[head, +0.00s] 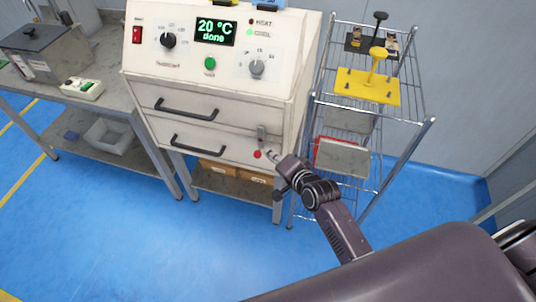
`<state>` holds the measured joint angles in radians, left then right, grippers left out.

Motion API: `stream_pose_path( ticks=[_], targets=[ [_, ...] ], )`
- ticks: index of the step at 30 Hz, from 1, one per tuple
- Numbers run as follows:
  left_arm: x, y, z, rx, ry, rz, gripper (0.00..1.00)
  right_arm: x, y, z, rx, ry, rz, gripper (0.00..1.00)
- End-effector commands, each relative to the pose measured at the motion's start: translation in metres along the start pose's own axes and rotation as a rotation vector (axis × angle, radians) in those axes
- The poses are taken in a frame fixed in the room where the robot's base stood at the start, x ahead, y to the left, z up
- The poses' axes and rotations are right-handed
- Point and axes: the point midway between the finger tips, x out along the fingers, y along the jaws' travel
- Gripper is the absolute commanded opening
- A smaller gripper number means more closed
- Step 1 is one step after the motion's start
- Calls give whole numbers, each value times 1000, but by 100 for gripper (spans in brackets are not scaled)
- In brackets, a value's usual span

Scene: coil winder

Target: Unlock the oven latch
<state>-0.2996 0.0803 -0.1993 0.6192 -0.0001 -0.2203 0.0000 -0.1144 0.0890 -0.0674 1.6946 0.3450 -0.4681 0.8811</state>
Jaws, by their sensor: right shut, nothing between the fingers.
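The oven (215,110) is a cream cabinet with a control panel on top and two dark handles on its front. Its display (215,30) reads "20 °C done". The latch (262,136) is a small grey upright piece at the right side of the oven front, above a red dot (257,155). My right gripper (271,154) is shut and empty, just below the latch and right of the red dot. I cannot tell if it touches the oven front. My left gripper is not in view.
A wire shelf rack (418,125) stands right of the oven, holding a yellow fixture (366,88) on its upper shelf. A grey bench (95,95) with a small white device (82,88) stands on the left. The blue floor (150,245) in front is clear.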

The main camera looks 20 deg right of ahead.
Motion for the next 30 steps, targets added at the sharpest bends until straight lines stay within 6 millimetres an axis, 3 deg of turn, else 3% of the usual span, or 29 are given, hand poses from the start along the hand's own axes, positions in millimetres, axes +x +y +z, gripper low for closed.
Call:
stream_pose_path(
  ticks=[16, 30],
  targets=[
    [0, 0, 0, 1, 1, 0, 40, 6, 0, 8, 2, -1, -2, 0],
    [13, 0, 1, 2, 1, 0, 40, 10, -1, 17, 48, -1, -60, 0]
  ],
)
